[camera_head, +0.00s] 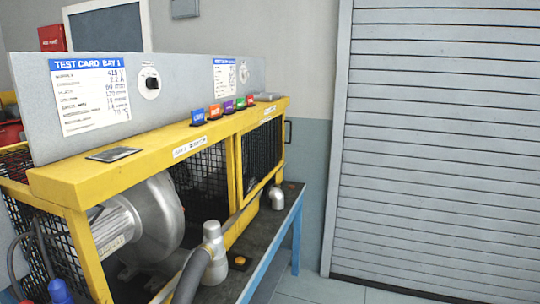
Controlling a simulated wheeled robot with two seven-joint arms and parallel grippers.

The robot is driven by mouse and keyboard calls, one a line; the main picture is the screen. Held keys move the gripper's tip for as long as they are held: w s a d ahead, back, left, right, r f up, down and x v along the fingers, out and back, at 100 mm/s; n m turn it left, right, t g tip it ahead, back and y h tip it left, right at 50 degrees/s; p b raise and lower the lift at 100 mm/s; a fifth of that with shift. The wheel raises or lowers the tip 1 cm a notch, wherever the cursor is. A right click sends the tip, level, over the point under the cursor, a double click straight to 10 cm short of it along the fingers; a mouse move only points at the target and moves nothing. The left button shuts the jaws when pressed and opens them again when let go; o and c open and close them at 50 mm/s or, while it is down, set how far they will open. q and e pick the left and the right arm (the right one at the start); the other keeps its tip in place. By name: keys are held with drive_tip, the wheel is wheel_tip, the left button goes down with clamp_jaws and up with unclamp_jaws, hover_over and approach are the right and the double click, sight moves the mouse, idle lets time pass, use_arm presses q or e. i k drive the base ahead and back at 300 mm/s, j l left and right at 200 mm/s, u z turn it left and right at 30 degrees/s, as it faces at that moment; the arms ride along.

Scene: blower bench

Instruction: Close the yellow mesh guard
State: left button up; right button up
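A yellow-framed guard panel with black mesh (262,150) stands at the far bay of the yellow bench enclosure. A dark handle (289,131) sticks out at its right edge. I cannot tell from this angle whether this panel is fully shut or slightly ajar. The near bay shows a silver blower (158,220) with no mesh across its front; mesh shows behind it and at the left end (28,245). Neither of my grippers is in view.
A grey hose (192,275) and pipe fitting (214,250) stand before the near bay on the dark bench top (240,283). Several coloured tags (215,111) and a flat dark plate (114,154) are on the yellow top beam. Floor (310,288) is clear towards the shutter (435,140).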

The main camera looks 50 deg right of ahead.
sight(241, 202)
drive_tip(key=z, duration=1.65)
drive_tip(key=i+l+u, duration=0.15)
drive_tip(key=u, duration=0.3)
drive_tip(key=i+l+u, duration=0.2)
drive_tip(key=u, duration=0.2)
drive_tip(key=i+l+u, duration=0.1)
drive_tip(key=l, duration=0.25)
drive_tip(key=i+l+u, duration=0.1)
drive_tip(key=i+l, duration=0.15)
drive_tip(key=l, duration=0.15)
drive_tip(key=i+l+u, duration=0.1)
drive_tip(key=l, duration=0.3)
drive_tip(key=i+l+u, duration=0.1)
drive_tip(key=l, duration=0.3)
drive_tip(key=i+l+u, duration=0.1)
drive_tip(key=l, duration=0.3)
drive_tip(key=i+l+u, duration=0.1)
drive_tip(key=l, duration=0.3)
drive_tip(key=i, duration=0.1)
